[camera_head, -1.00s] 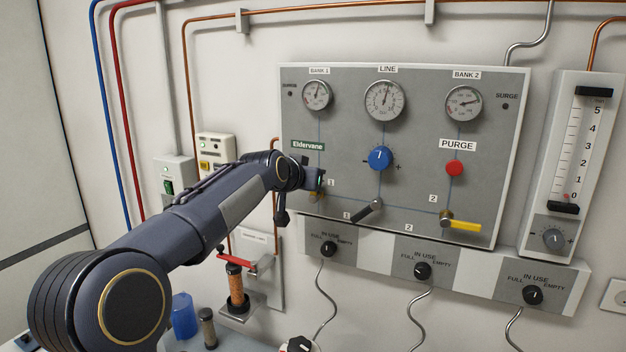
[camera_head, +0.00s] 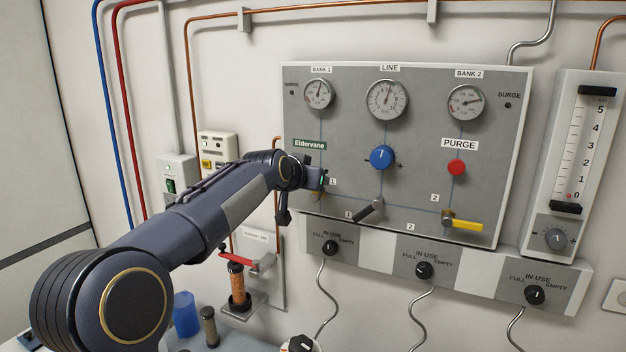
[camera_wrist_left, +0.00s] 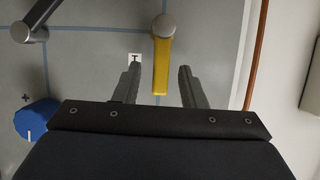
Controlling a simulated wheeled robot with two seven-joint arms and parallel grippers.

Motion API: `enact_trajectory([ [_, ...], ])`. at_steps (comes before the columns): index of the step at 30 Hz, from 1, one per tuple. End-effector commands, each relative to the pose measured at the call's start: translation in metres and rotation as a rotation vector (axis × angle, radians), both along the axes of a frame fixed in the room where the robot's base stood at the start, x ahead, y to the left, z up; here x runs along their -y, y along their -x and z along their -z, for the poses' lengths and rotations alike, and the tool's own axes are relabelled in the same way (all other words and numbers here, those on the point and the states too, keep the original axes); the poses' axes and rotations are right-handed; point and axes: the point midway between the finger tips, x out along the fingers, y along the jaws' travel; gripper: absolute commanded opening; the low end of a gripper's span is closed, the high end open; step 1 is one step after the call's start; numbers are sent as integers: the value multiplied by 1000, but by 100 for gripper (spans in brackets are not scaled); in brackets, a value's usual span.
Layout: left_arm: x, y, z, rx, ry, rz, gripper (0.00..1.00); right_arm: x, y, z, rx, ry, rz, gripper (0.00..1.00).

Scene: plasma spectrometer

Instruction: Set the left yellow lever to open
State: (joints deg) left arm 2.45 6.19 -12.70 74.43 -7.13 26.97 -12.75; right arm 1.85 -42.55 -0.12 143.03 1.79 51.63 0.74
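The left yellow lever (camera_wrist_left: 161,72) shows in the left wrist view, its round pivot at the top and its handle running down between my fingers. My left gripper (camera_wrist_left: 160,68) is open, one finger on each side of the handle, with visible gaps to both. In the head view, my left gripper (camera_head: 319,182) is at the lower left of the grey panel (camera_head: 420,140). It hides most of that lever there; only a small brass-yellow bit shows. The right yellow lever (camera_head: 466,226) points right. My right gripper is not in view.
A dark lever (camera_head: 370,210) and blue knob (camera_head: 381,157) are to the right of my left gripper. A red purge button (camera_head: 456,168) is farther right. Below are black selector knobs (camera_head: 330,248) and a red-handled holder (camera_head: 240,262).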

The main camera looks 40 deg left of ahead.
Motion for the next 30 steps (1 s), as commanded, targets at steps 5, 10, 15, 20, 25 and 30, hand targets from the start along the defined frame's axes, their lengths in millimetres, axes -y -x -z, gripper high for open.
enact_trajectory([
  [5, 5, 20, -7, 5, 0, 2, 37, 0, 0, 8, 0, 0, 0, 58],
  [10, 10, 48, -18, 4, 1, 2, 37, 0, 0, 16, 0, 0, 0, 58],
  [15, 14, 65, -27, 2, 0, 1, 37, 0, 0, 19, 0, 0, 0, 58],
  [20, 15, 70, -29, -1, 0, 1, 37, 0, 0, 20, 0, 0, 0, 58],
  [25, 15, 69, -29, -1, 0, 1, 37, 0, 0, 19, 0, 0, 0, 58],
  [30, 15, 69, -29, -1, 0, 1, 37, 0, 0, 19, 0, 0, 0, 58],
])
